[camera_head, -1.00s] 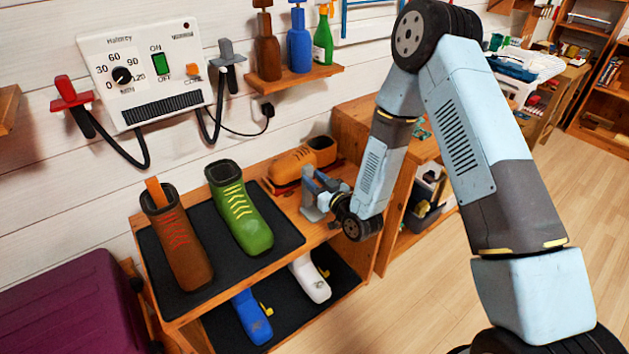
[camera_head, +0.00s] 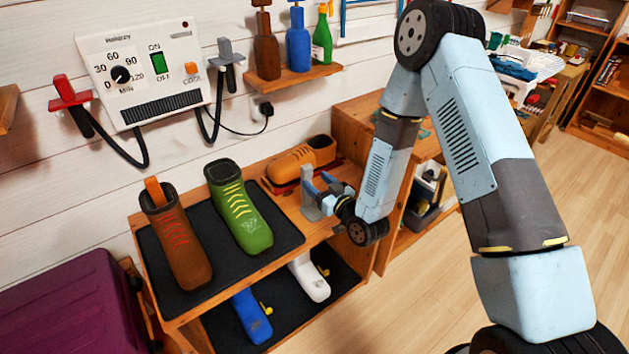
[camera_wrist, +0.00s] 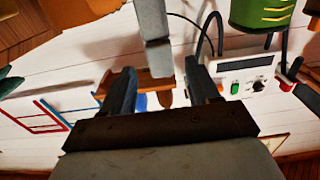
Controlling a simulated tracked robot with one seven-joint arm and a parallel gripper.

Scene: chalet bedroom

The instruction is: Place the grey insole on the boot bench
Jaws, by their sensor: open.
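The boot bench (camera_head: 325,228) is a wooden two-level unit with a dark mat on top. A grey upright piece (camera_head: 308,192), which looks like the grey insole, stands on its right end on a wider grey foot; I cannot tell whether the foot is a separate stand. My gripper (camera_head: 318,186) is open just right of the grey piece, its fingers pointing toward it. In the wrist view, the grey piece (camera_wrist: 153,28) reaches down from the top toward the gap between my open fingers (camera_wrist: 161,80). I see no grip on it.
A brown boot (camera_head: 182,245) with an orange strip and a green boot (camera_head: 242,215) stand on the mat. A tan shoe (camera_head: 300,158) lies behind the gripper. Blue (camera_head: 252,318) and white (camera_head: 310,279) shapes lie below. A wall dryer (camera_head: 145,75) hangs at left.

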